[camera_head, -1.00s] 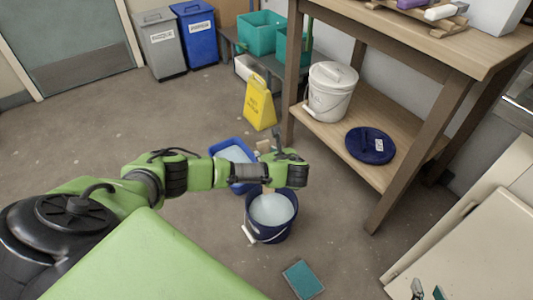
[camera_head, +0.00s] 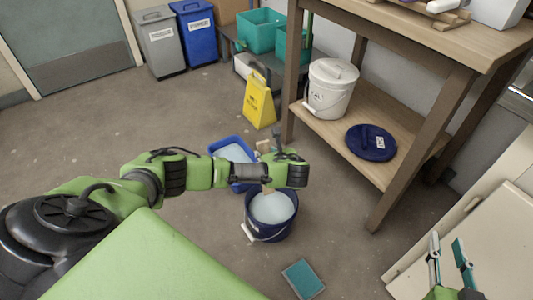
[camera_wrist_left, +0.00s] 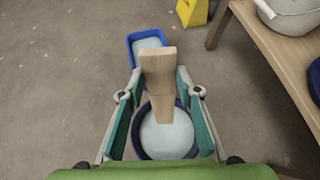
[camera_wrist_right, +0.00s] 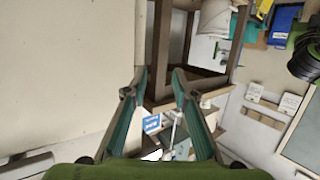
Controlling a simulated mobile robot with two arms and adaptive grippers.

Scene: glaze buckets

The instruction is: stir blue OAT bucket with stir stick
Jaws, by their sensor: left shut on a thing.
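The dark blue bucket (camera_head: 252,228) stands on the floor with pale glaze (camera_head: 272,207) inside; no OAT label is readable. It also shows in the left wrist view (camera_wrist_left: 141,152). My left gripper (camera_wrist_left: 158,92) is shut on the wooden stir stick (camera_wrist_left: 158,65), above the bucket. The stick's lower part (camera_head: 267,190) points down into the bucket opening; I cannot tell how deep its tip goes. In the head view my left arm hides most of the left gripper. My right gripper (camera_head: 448,243) is open and empty at the lower right, near the pale cabinet.
A blue tub (camera_head: 243,187) of pale liquid stands just behind the bucket. A teal-topped sponge-like block (camera_head: 303,279) lies on the floor in front. The wooden shelf (camera_head: 345,138) holds a white bucket (camera_head: 331,88) and dark blue lid (camera_head: 371,143). A yellow sign (camera_head: 259,103) stands behind.

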